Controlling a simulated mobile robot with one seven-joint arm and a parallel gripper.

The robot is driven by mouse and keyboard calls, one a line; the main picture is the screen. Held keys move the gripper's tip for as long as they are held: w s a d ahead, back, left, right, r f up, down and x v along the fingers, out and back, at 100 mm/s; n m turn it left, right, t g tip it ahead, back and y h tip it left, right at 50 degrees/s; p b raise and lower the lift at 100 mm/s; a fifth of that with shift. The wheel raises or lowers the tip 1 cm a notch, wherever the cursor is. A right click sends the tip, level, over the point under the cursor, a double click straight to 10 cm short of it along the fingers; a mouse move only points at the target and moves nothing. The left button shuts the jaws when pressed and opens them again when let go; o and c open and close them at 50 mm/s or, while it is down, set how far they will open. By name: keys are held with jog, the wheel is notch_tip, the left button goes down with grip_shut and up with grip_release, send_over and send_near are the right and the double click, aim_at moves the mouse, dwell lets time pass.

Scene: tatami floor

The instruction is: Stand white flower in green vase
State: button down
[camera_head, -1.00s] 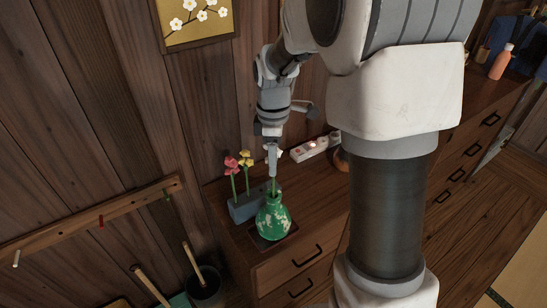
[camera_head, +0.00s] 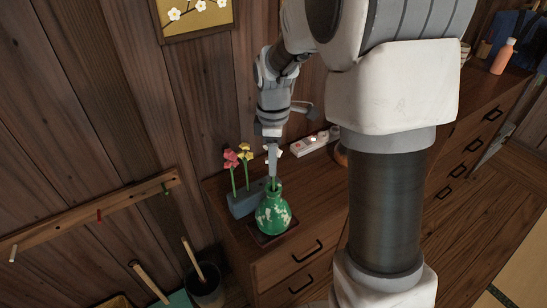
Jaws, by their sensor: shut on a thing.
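The green vase (camera_head: 273,214) with pale patches stands upright on a dark square mat (camera_head: 292,229) on the wooden chest, near its left end. My gripper (camera_head: 272,172) is directly above the vase mouth, pointing down, and is shut on the white flower (camera_head: 278,151). White petals show beside the fingers. A short green stem shows below the fingers at the vase mouth; how deep it reaches inside is hidden.
A blue-grey block (camera_head: 243,202) holding a red flower (camera_head: 231,158) and a yellow flower (camera_head: 245,152) stands just left of the vase. A white power strip (camera_head: 309,145) lies behind to the right. An orange bottle (camera_head: 502,57) stands far right.

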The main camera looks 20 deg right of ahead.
jog(key=shift+f+b, duration=0.65)
jog(key=shift+f, duration=0.35)
jog(key=shift+c, duration=1)
grip_release()
jog(key=shift+o, duration=1)
notch_tip(320, 180, up, 18)
jog(key=shift+f+p, duration=0.2)
jog(key=shift+p, duration=1)
jog(key=s+m+t, duration=0.5)
jog(key=s+m, duration=0.9)
jog(key=s, duration=0.6)
jog(key=shift+s+f+t, duration=0.2)
jog(key=shift+t, duration=0.1)
